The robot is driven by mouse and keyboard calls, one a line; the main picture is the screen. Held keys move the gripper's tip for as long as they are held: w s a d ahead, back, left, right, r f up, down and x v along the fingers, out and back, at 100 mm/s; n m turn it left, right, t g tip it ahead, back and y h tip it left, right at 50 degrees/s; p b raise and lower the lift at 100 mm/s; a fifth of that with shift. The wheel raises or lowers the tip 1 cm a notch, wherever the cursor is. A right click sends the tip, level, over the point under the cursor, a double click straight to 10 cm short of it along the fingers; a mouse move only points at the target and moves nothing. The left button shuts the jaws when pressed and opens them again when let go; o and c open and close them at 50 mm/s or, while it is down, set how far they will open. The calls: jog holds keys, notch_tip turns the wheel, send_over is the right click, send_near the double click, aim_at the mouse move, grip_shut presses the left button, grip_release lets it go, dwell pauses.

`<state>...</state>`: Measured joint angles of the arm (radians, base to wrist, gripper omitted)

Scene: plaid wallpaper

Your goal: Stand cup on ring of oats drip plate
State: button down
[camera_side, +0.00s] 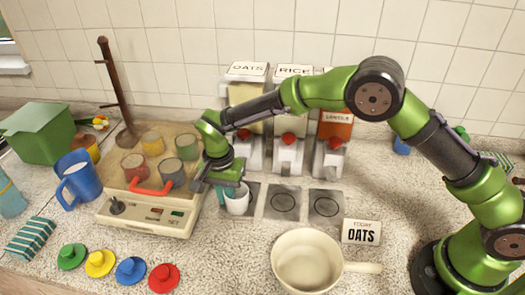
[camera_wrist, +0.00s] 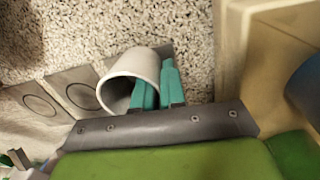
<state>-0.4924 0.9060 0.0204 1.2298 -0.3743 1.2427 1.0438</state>
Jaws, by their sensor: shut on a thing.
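The white cup (camera_side: 237,204) is upright or nearly so at the oats drip plate (camera_side: 254,189), the leftmost of three grey plates. My gripper (camera_side: 232,190) reaches down over it from the left and is shut on the cup's wall. In the wrist view, the teal fingers (camera_wrist: 154,78) pinch the wall of the cup (camera_wrist: 133,64), one inside and one outside. The cup and gripper hide the oats plate's ring. I cannot tell whether the cup's base touches the plate. The oats dispenser (camera_side: 247,95) stands behind.
The rice plate (camera_side: 283,203) and lentils plate (camera_side: 326,204) are bare. A scale-like box with several mugs (camera_side: 146,220) is close on the left. Coloured lids (camera_side: 131,270) lie front left.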

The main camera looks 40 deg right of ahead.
jog(key=shift+w+d, duration=1.15)
jog(key=c, duration=1.1)
grip_release()
jog(key=shift+d, duration=0.15)
jog(key=shift+r, duration=0.1)
jog(key=r, duration=1.1)
jog(key=a+r, duration=0.1)
jog(key=r, duration=0.4)
jog(key=shift+w+r, duration=0.25)
jog(key=shift+r, duration=0.1)
